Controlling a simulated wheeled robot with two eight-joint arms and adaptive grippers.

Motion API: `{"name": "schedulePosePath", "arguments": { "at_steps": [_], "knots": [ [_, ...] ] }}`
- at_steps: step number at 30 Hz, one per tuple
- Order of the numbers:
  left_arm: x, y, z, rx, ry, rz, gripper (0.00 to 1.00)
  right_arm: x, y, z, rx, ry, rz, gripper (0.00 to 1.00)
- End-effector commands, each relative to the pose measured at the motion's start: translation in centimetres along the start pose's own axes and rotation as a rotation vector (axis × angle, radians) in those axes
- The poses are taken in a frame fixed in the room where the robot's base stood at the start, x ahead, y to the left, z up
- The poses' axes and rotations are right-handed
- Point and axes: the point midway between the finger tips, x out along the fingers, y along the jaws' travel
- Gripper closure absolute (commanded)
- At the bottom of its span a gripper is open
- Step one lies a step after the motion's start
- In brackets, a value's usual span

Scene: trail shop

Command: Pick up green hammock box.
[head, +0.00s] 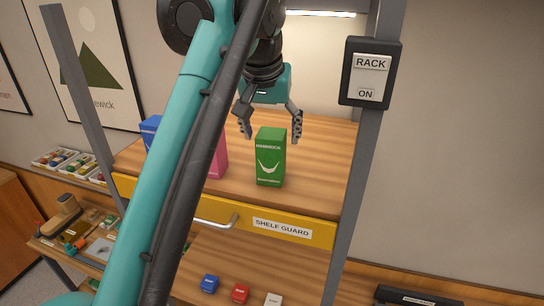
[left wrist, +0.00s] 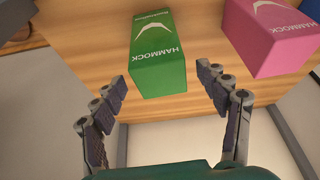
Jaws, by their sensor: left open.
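The green hammock box (head: 270,158) stands upright on the wooden upper shelf (head: 315,185), with a white hammock mark on its front. My left gripper (head: 270,126) is open above and around the top of the box in the head view. In the left wrist view the green box (left wrist: 158,55) shows between and beyond the spread fingers of my left gripper (left wrist: 165,98). The fingers look apart from the box, and nothing is held. My right gripper is not in view.
A pink hammock box (head: 218,160) stands left of the green one, partly behind my arm; it also shows in the left wrist view (left wrist: 268,35). A blue box (head: 150,130) is further left. A yellow shelf guard (head: 300,232) runs along the front edge. Grey posts (head: 357,180) flank the rack.

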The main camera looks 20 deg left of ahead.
Motion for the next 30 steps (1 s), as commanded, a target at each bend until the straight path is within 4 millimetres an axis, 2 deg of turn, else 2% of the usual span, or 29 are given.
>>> {"name": "schedulePosePath", "arguments": {
  "at_steps": [3,6,14,18,21,30],
  "knots": [
    [1.6,-0.1,0.0,0.000,0.000,0.000,0.26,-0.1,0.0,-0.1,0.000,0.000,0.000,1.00],
    [2.3,0.0,0.0,0.000,0.000,0.000,0.26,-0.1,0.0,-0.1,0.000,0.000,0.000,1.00],
    [2.6,0.0,0.0,0.001,0.000,0.000,0.26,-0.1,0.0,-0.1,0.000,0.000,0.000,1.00],
    [2.6,0.0,0.0,0.001,0.000,0.000,0.63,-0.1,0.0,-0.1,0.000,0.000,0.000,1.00],
    [2.6,0.0,0.0,0.001,0.000,0.000,0.85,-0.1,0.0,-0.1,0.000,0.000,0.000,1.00],
    [2.5,0.0,0.0,0.001,0.000,0.000,0.85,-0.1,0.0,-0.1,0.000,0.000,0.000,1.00]
  ]
}}
